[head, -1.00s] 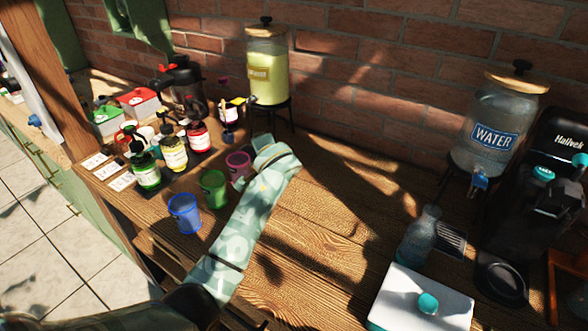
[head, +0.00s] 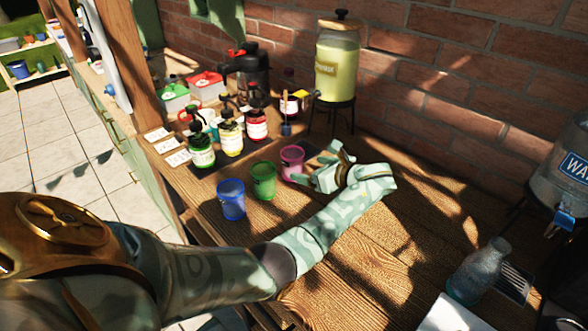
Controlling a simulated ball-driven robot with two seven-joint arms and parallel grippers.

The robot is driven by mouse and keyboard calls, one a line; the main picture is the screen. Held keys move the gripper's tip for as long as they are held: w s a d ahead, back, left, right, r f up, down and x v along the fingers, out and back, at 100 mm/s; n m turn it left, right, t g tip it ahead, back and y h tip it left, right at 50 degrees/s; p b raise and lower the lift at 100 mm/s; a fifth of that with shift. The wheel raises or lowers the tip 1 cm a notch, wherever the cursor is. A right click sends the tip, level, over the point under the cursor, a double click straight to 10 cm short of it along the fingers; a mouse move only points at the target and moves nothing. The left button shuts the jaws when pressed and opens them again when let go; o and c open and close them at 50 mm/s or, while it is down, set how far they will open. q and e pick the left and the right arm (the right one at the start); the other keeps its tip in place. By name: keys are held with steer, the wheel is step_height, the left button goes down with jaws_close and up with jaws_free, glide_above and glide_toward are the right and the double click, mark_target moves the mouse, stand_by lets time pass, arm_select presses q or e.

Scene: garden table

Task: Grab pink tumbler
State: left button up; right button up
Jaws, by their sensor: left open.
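The pink tumbler (head: 291,160) stands upright on the wooden table, at the back right end of a short row of tumblers. The green tumbler (head: 263,181) and the blue tumbler (head: 231,200) stand in front of it to the left. My left gripper (head: 318,170) is open just right of the pink tumbler. Its fingers point left toward the tumbler, one finger nearer to me and one farther back. I cannot tell whether a finger touches it. My right gripper is out of view.
Green, yellow and red pump bottles (head: 230,133) stand behind the tumblers to the left. A yellow drink dispenser (head: 338,62) on a black stand is behind the gripper. A clear bottle (head: 478,270) stands at the lower right. The wooden table between is mostly clear.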

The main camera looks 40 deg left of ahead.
mark_target(293, 162)
arm_select(q)
steer(key=x, duration=0.2)
steer(key=b+x, duration=0.1)
steer(key=x, duration=0.2)
steer(key=b+x, duration=0.1)
steer(key=x, duration=0.2)
steer(key=shift+a+r, duration=0.2)
steer(key=shift+r, duration=0.2)
steer(key=c, duration=1.1)
